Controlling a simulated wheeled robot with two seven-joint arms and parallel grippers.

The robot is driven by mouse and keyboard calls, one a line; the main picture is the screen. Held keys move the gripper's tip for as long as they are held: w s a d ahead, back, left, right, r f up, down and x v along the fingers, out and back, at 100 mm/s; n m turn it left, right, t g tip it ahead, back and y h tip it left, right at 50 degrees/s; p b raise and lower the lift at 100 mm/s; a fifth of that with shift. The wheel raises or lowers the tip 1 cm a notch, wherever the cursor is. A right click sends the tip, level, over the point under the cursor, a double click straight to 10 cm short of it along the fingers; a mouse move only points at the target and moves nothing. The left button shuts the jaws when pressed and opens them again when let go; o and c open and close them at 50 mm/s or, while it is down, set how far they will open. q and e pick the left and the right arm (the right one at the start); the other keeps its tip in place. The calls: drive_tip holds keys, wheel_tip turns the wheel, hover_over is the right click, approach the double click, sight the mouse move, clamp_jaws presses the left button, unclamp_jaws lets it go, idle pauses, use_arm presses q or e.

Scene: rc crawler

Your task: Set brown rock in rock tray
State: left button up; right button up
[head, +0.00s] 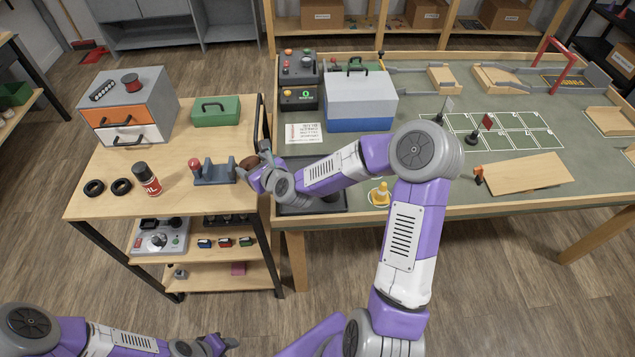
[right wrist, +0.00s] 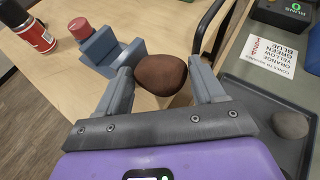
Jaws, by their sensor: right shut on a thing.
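The brown rock (right wrist: 160,75) is between the fingers of my right gripper (right wrist: 161,82), which is shut on it. In the head view the brown rock (head: 249,162) and right gripper (head: 252,168) are at the right edge of the wooden cart, beside the grey cradle-like block. The dark rock tray (right wrist: 262,98) lies to the right in the right wrist view, with a grey rock (right wrist: 290,124) in it. In the head view my right arm partly covers the tray (head: 322,208). My left gripper (head: 224,345) is low at the bottom, away from the cart; its jaw opening is unclear.
A black handrail (head: 257,120) rises between cart and green table. A sign (head: 303,138), blue-white box (head: 360,103) and yellow cone (head: 380,194) are near the tray.

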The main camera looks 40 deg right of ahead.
drive_tip(key=w+d+f+n+b, duration=0.1)
drive_tip(key=d+f+n+b, duration=0.15)
drive_tip(key=d, duration=1.25)
drive_tip(key=shift+g+y, duration=0.3)
drive_tip(key=shift+g, duration=0.1)
drive_tip(key=f, duration=0.2)
drive_tip(key=f+b, duration=0.1)
drive_tip(key=f, duration=0.2)
drive_tip(key=shift+d+f+b, duration=0.3)
drive_tip(key=shift+f, duration=0.05)
wheel_tip(320, 180, down, 4)
drive_tip(key=shift+f+b, duration=0.25)
drive_tip(key=shift+b, duration=0.7)
drive_tip(key=shift+f, duration=0.2)
drive_tip(key=o, duration=1.2)
drive_tip(key=shift+c, duration=0.2)
